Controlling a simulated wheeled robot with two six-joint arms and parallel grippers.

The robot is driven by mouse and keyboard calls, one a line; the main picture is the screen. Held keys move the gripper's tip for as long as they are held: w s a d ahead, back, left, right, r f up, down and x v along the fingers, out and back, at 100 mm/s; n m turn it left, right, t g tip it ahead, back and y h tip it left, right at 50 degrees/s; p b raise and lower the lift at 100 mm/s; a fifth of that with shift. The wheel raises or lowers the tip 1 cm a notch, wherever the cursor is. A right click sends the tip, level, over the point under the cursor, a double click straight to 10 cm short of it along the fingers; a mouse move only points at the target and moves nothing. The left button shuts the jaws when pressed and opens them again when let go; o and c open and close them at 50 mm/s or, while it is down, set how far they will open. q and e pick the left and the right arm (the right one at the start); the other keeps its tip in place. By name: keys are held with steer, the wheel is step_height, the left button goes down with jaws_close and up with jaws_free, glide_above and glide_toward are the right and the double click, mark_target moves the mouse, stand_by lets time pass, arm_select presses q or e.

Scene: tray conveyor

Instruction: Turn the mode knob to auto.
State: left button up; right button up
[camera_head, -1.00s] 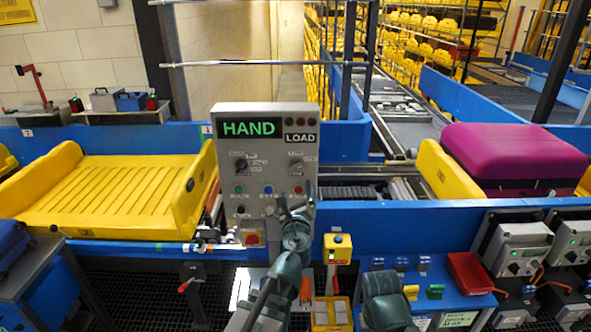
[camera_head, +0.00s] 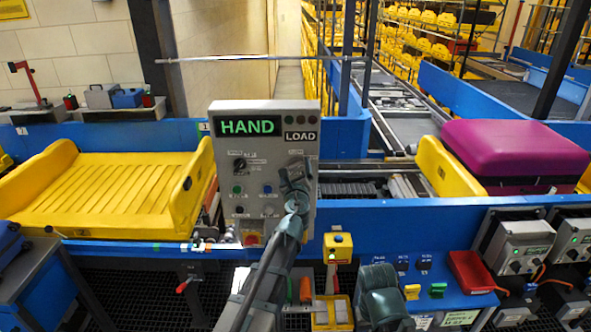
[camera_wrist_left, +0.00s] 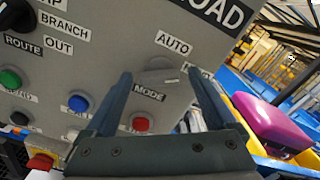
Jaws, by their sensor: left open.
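The grey control panel (camera_head: 226,180) stands upright with a green HAND display (camera_head: 247,127) and a LOAD sign beside it. In the left wrist view the mode knob (camera_wrist_left: 158,72) sits on the panel between the AUTO label (camera_wrist_left: 173,42) and the MODE label (camera_wrist_left: 148,92). Its exact pointing is hard to make out. My left gripper (camera_head: 295,172) covers this knob in the head view. In the wrist view the left gripper (camera_wrist_left: 160,75) is open, with one finger to each side of the knob. I cannot tell whether they touch it.
A second black knob (camera_head: 239,164), labelled ROUTE, is on the panel's left. Coloured buttons lie below, including a red one (camera_wrist_left: 141,123) near my fingers. A yellow tray (camera_head: 110,190) is at left; a magenta suitcase (camera_head: 510,150) is at right.

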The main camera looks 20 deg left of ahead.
arm_select(q)
steer(key=c, duration=1.4)
steer(key=shift+n, duration=0.3)
steer(key=n, duration=0.5)
steer(key=shift+n, duration=0.4)
steer(key=n, duration=0.5)
steer(key=shift+n, duration=0.4)
steer(key=shift+s, duration=0.1)
steer(key=o, duration=1.4)
